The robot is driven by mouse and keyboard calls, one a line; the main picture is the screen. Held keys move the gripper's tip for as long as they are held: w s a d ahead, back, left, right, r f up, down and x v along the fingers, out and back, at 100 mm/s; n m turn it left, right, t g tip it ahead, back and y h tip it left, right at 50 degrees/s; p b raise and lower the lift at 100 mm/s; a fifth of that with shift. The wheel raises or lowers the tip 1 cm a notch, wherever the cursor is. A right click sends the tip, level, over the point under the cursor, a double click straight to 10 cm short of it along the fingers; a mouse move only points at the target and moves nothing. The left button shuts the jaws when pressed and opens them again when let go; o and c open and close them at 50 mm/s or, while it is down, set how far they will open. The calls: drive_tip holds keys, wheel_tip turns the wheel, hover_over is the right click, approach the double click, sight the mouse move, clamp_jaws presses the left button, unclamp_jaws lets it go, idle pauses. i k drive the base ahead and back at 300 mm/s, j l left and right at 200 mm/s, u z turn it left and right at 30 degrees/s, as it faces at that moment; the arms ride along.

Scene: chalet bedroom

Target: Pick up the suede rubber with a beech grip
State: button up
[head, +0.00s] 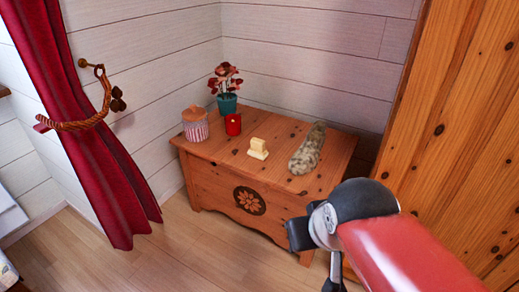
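The suede rubber with a beech grip (258,149) appears to be the small block with a pale wooden upper part and a cream base. It sits on top of the wooden chest, near the middle. My gripper (316,262) is in front of the chest's right end, lower in the picture and to the right of the rubber, well apart from it. Its dark parts show only partly beside my arm, so I cannot tell whether it is open or shut. Nothing is seen held in it.
On the chest (289,198), a red candle cup (233,125), a striped lidded jar (195,125) and a potted flower (227,102) stand left of the rubber. A furry grey-brown roll (307,150) lies to its right. A wooden panel (455,130) rises at right; a red curtain (85,130) hangs left.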

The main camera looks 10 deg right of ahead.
sight(257, 150)
drive_tip(key=i+l+u, duration=0.1)
drive_tip(key=i+u, duration=0.3)
drive_tip(key=i, duration=0.65)
